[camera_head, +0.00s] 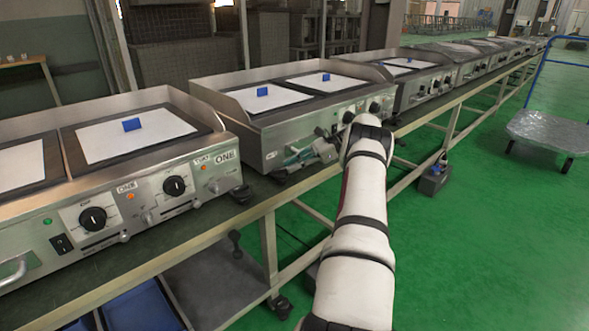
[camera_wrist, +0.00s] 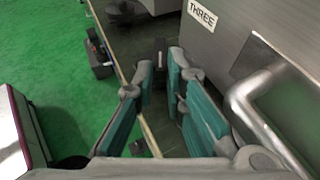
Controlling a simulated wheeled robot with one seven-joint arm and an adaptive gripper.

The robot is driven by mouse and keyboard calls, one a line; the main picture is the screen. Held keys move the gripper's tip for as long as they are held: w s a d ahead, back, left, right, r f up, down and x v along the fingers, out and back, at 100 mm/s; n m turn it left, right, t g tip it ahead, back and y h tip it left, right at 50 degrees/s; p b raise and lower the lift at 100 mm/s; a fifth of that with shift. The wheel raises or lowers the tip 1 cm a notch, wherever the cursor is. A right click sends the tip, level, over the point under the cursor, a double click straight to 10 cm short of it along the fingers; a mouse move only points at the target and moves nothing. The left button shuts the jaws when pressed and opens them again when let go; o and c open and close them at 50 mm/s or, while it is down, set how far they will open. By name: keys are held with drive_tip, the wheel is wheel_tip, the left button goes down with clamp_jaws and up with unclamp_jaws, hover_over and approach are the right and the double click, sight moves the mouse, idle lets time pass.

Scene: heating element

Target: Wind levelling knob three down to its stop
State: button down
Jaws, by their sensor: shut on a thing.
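My gripper (camera_head: 299,157) is low at the front of the second griddle (camera_head: 262,138) in the head view, reaching in from the right. In the wrist view its teal-padded fingers (camera_wrist: 161,78) are closed on a small dark piece (camera_wrist: 160,58), which I take to be levelling knob three. The fingers hide most of it, so its height and any gap to its stop cannot be told. A white label reading THREE (camera_wrist: 202,15) is on the steel housing to the right of the fingers. A small label (camera_head: 271,155) also shows in the head view, too small to read.
A steel bar handle (camera_wrist: 255,105) is close to the right of my fingers. Griddle ONE (camera_head: 170,175) stands nearer on the same bench (camera_head: 190,245), with more griddles beyond. A dark box (camera_head: 434,180) sits on the green floor; a cart (camera_head: 550,130) stands right.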

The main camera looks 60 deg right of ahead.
drive_tip(key=shift+w+r, duration=0.1)
drive_tip(key=shift+w, duration=0.05)
idle(0.4)
drive_tip(key=c, duration=1.6)
unclamp_jaws()
drive_tip(key=shift+c, duration=0.2)
drive_tip(key=shift+s+a+m+p, duration=0.1)
drive_tip(key=shift+s+m+p, duration=0.2)
drive_tip(key=shift+p, duration=0.15)
